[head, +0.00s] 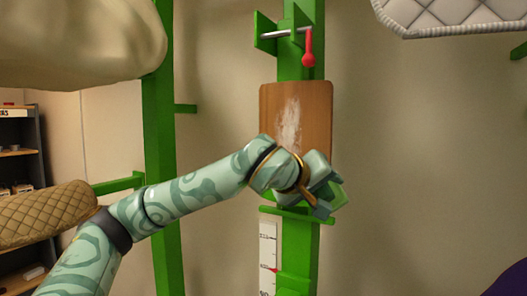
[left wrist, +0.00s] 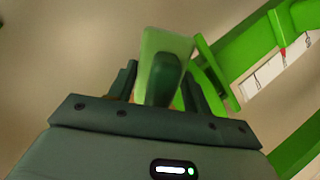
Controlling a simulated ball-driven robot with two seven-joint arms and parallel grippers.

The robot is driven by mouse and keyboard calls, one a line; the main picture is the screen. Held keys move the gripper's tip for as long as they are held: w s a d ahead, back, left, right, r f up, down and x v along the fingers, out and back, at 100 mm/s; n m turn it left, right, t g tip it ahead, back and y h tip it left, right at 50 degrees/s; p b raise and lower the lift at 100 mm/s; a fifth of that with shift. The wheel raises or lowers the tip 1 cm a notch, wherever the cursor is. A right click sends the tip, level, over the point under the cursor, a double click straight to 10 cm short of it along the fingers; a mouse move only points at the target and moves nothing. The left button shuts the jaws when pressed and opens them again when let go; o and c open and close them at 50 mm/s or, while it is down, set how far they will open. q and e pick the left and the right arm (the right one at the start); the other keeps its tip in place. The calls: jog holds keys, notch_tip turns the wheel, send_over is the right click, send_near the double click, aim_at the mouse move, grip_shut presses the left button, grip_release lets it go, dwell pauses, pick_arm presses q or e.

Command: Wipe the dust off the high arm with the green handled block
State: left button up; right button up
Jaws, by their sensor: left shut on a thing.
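A brown wooden panel (head: 312,104) is on the green post in the head view, with a pale dust smear (head: 288,125) down its middle. My left gripper (head: 326,196) is in front of the panel's lower right part and hides some of it. It is shut on the green handled block (head: 337,193). In the left wrist view the block (left wrist: 158,45) shows pale green, with its dark green handle (left wrist: 165,80) between the fingers. Whether the block touches the panel cannot be told. My right gripper is not in view.
A red hanging piece (head: 308,50) is on a metal rod above the panel. A green ledge (head: 318,216) and a white scale (head: 268,250) are below. Padded saddle shapes (head: 80,40) (head: 445,15) hang at the upper left and right. Bare wall lies right of the post.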

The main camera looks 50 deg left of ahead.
pick_arm(q)
jog(key=s+a+r+n+t+y, duration=0.2)
jog(key=s+a+r, duration=0.15)
jog(key=r, duration=0.75)
jog(key=n+t+y+p, duration=0.1)
jog(key=t+y, duration=0.1)
jog(key=y, duration=0.1)
send_near(288, 95)
jog(key=b+x, duration=0.1)
jog(key=x, duration=0.3)
jog(key=shift+w+a+r, duration=0.15)
jog(key=shift+w+r, duration=0.05)
jog(key=shift+w, duration=0.15)
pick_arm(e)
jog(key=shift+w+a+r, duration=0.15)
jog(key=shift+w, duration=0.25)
pick_arm(q)
jog(key=shift+p+x, duration=0.3)
jog(key=shift+x, duration=0.65)
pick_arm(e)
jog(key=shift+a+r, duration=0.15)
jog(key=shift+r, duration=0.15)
